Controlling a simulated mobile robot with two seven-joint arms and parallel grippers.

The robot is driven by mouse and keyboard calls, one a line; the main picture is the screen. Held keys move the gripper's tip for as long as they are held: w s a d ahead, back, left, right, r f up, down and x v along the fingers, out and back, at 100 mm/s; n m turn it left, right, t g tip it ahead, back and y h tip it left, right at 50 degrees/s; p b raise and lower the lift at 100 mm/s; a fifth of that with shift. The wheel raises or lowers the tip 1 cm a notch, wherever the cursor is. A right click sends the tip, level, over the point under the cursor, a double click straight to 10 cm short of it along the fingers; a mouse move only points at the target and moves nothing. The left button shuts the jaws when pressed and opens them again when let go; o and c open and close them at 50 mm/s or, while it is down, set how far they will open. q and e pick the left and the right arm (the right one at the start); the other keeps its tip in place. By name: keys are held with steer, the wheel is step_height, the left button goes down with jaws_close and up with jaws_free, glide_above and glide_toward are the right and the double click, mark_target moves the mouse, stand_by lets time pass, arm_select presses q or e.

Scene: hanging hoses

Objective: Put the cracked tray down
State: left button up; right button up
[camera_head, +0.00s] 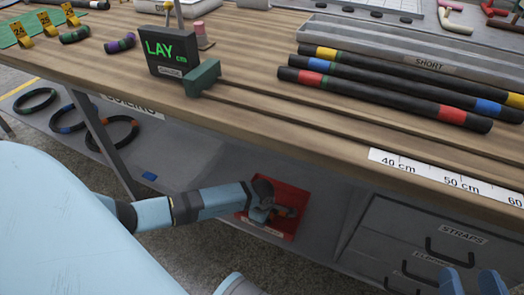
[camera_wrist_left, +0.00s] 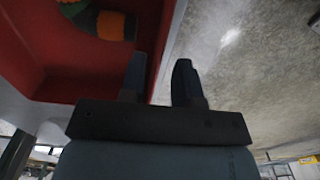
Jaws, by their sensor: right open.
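A red tray (camera_head: 289,230) stands on the shelf under the bench; a label on its front is too small to read, and I cannot see a crack. It also shows in the left wrist view (camera_wrist_left: 70,88), with an orange and green piece (camera_wrist_left: 110,27) inside. My left gripper (camera_head: 268,207) is at this tray. In the wrist view its fingers (camera_wrist_left: 160,82) stand apart, one over the inside and one outside the tray's side wall, with gaps showing. My right gripper (camera_head: 471,284) is at the bottom right edge, open and empty, partly cut off.
The wooden bench top (camera_head: 250,125) overhangs the left arm. On it are dark banded hoses (camera_head: 385,95), a grey SHORT tray (camera_head: 430,66) and a LAY display (camera_head: 165,50). Coiled rings (camera_head: 112,133) lie on the shelf at left. Drawers (camera_head: 420,240) stand at right.

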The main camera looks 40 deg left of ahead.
arm_select(q)
step_height(320, 180, up, 8)
steer(key=p, duration=0.2)
steer(key=shift+f+p, duration=0.15)
steer(key=shift+p, duration=0.25)
arm_select(e)
steer(key=shift+s+a+f+m+g, duration=0.1)
steer(key=shift+s+a+m+g, duration=0.25)
steer(key=shift+s+m, duration=0.25)
steer(key=shift+s+a+f+m+g, duration=0.1)
steer(key=shift+s+a+m+g, duration=0.2)
steer(key=shift+s+m, duration=0.25)
